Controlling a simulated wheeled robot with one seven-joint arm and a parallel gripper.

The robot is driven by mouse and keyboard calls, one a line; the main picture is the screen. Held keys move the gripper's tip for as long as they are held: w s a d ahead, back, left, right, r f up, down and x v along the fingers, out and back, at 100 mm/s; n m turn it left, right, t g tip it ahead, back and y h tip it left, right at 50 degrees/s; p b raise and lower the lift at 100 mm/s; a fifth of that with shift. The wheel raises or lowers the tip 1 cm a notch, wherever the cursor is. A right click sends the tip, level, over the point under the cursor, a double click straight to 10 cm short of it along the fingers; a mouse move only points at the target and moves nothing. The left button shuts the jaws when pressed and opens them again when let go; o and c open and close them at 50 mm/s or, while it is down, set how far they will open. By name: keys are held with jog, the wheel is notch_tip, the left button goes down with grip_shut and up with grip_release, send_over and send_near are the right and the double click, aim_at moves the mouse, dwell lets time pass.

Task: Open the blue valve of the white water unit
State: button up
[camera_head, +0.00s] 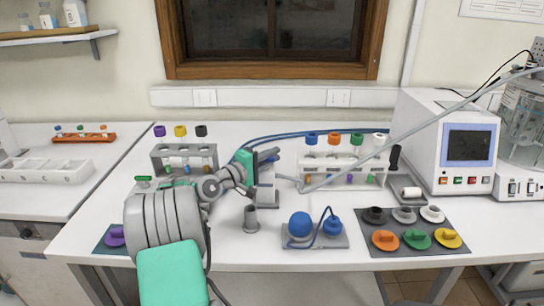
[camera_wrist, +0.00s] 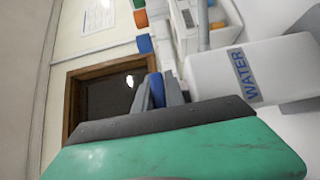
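The white water unit (camera_head: 265,192) stands upright on the bench just left of centre. In the wrist view its white body with the blue WATER label (camera_wrist: 245,75) fills the right side. My gripper (camera_head: 268,156) is at the top of the unit, reaching in from the left. In the wrist view the blue valve (camera_wrist: 156,90) is between my two grey fingers, which lie close along both its sides with no clear gap. The valve is hidden behind my gripper in the head view. The lower part of the fingers is hidden by the green gripper body.
A rack with coloured caps (camera_head: 343,168) stands right of the unit, another rack (camera_head: 184,157) behind my arm. A grey mat (camera_head: 416,246) holds coloured lids. Hoses run behind.

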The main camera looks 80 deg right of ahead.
grip_shut()
